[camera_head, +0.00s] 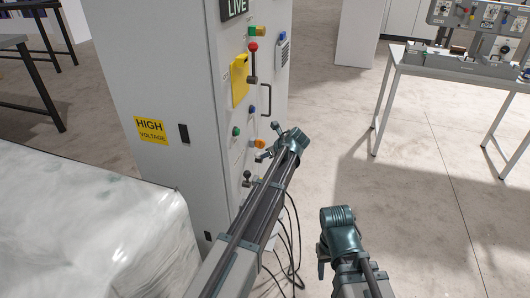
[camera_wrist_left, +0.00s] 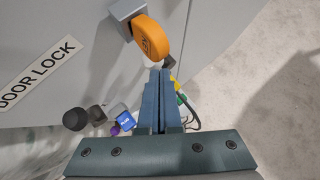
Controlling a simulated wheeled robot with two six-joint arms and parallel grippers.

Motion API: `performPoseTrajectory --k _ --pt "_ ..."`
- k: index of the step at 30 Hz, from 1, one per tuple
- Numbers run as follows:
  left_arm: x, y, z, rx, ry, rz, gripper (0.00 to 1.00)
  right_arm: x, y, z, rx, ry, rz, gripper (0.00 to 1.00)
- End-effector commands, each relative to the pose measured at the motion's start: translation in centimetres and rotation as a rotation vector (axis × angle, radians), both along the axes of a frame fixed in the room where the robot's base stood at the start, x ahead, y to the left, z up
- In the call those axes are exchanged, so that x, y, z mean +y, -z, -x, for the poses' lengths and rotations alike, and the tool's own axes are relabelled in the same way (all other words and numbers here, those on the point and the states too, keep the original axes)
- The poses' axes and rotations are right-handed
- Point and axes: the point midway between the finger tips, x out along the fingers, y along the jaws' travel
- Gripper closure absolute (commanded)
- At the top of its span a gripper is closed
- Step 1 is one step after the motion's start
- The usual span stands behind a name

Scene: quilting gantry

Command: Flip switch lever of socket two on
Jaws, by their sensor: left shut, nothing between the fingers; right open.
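The tall grey cabinet (camera_head: 150,70) stands left of centre in the head view, its control panel facing right. Two small dark-knobbed fittings (camera_head: 247,176) show low on the panel, partly behind my left arm; I cannot tell whether one is socket two's lever. In the left wrist view, dark rounded knobs (camera_wrist_left: 75,119) and a blue fitting (camera_wrist_left: 125,121) lie left of the fingers. My left gripper (camera_head: 266,155) is by the lower panel; its fingers (camera_wrist_left: 164,74) are shut and empty, just below an orange knob (camera_wrist_left: 151,39). My right gripper (camera_head: 322,262) is open, away from the cabinet.
A red-knobbed lever (camera_head: 253,48), a yellow plate (camera_head: 240,80) and a dark handle (camera_head: 267,100) are higher on the panel. Dark cables (camera_head: 291,245) hang to the floor. A wrapped white bulk (camera_head: 90,235) fills the lower left.

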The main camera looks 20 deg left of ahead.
Motion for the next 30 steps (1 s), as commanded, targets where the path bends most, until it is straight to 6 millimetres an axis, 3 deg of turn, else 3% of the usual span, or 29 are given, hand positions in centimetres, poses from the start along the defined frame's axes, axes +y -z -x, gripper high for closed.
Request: performPoseTrajectory --k 3,11,20,30 --pt "0.0 -0.8 -1.1 0.083 -0.001 -0.003 1.0 0.0 -1.4 0.0 0.0 0.0 0.0 0.49" --pt "0.0 -0.8 -2.0 0.103 0.0 -0.003 1.0 0.0 -1.7 0.0 0.0 0.0 0.0 0.49" --pt "0.0 -0.9 -1.8 0.101 0.0 -0.003 1.0 0.0 -1.7 0.0 0.0 0.0 0.0 0.49" --pt "0.0 -2.3 -1.8 0.101 0.0 -0.003 1.0 0.0 -3.1 0.0 0.0 0.0 0.0 0.49"
